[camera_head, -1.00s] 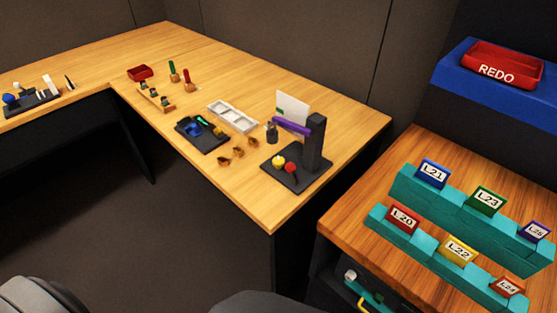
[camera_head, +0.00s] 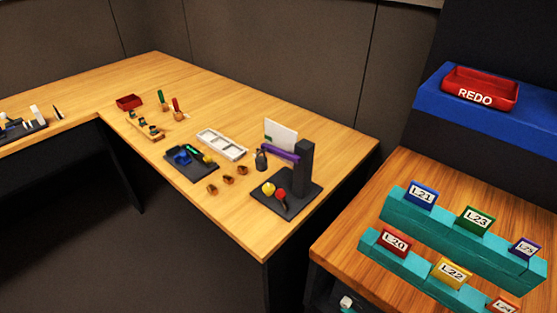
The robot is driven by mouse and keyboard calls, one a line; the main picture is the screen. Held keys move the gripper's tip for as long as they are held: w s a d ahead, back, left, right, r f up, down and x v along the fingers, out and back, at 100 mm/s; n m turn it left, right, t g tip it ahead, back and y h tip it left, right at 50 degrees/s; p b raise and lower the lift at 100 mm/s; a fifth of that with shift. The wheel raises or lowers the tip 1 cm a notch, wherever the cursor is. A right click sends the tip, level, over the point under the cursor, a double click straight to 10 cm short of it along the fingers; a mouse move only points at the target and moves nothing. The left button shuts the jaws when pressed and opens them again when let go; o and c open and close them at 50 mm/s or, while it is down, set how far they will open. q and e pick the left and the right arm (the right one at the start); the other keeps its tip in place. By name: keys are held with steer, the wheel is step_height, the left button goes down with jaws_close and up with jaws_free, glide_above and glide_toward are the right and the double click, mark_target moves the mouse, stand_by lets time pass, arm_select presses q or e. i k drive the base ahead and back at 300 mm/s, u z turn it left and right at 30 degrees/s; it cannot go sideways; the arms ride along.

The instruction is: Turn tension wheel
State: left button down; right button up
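I cannot make out which part is the tension wheel at this size. At the far left edge, a dark panel (camera_head: 30,132) with small blue and white parts sits on the wooden desk and is partly cut off. A dark tray (camera_head: 205,176) with blue, green and yellow parts lies mid-desk. Near the desk's right corner, a black stand (camera_head: 304,165) rises from a dark base, with a purple bar (camera_head: 281,152), a white card (camera_head: 282,133), a yellow ball (camera_head: 268,188) and a red knob (camera_head: 281,196). Neither of my grippers is in view.
The L-shaped desk (camera_head: 225,222) has clear wood along its front edge. A white tray (camera_head: 222,144), red bin (camera_head: 129,102) and small tools stand on it. At right, a lower table (camera_head: 340,236) bears teal racks (camera_head: 445,229) with labelled cards. A red REDO tray (camera_head: 480,92) sits on a blue shelf.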

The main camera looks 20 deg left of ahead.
mark_target(268, 189)
steer(key=z, duration=0.05)
steer(key=k, duration=0.5)
steer(key=u, duration=1.45)
steer(key=i, duration=1.35)
steer(key=z, duration=0.6)
